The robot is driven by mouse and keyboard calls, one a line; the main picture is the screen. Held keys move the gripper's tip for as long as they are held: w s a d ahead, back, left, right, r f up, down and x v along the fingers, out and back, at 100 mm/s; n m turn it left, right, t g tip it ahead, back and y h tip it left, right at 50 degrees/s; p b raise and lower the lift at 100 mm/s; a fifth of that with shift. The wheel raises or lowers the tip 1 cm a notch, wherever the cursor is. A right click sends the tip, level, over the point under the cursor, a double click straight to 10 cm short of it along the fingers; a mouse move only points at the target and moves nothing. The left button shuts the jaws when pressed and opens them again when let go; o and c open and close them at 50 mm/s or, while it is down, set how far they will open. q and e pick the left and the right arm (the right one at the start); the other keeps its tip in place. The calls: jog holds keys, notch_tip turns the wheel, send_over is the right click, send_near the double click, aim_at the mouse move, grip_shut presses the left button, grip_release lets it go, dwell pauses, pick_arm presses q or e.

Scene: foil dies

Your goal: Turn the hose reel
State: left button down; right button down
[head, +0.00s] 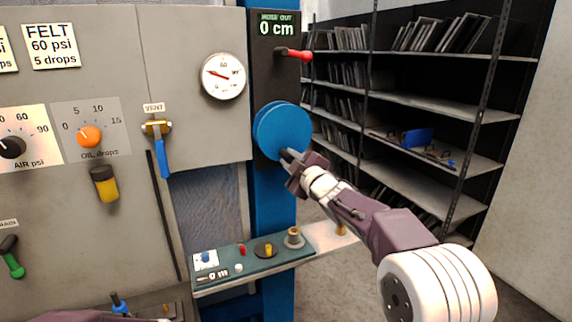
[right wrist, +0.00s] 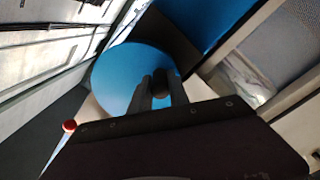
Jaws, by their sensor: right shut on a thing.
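The hose reel (head: 280,126) is a round blue disc on a dark plate, fixed to a blue post. A display (head: 277,25) above it reads "HOSE OUT 0 cm". My right gripper (head: 289,157) is at the reel's lower edge in the head view. The right wrist view shows its fingers (right wrist: 157,92) shut around a small dark knob (right wrist: 160,76) in front of the blue reel (right wrist: 118,75). The fingers hide part of the knob. My left gripper is not in view; only a bit of my arm shows at the bottom left edge.
A red-handled lever (head: 296,54) sticks out above the reel. A gauge (head: 223,76) and a blue-handled vent valve (head: 162,150) are to the left. A ledge with small parts (head: 215,283) runs below. Black shelves (head: 430,105) stand behind at right.

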jog(key=shift+w+d+n+b, duration=0.2)
jog(key=shift+d+n, duration=0.1)
jog(key=shift+n, duration=0.35)
jog(key=shift+w+d+n+b, duration=0.15)
jog(key=shift+d+n, duration=0.15)
jog(key=shift+n, duration=0.35)
jog(key=shift+s, duration=0.1)
jog(key=c, duration=1.2)
grip_release()
jog(key=shift+c, duration=0.2)
jog(key=b+v, duration=0.1)
jog(key=v, duration=0.8)
jog(key=shift+b, duration=0.4)
jog(key=shift+r, duration=0.1)
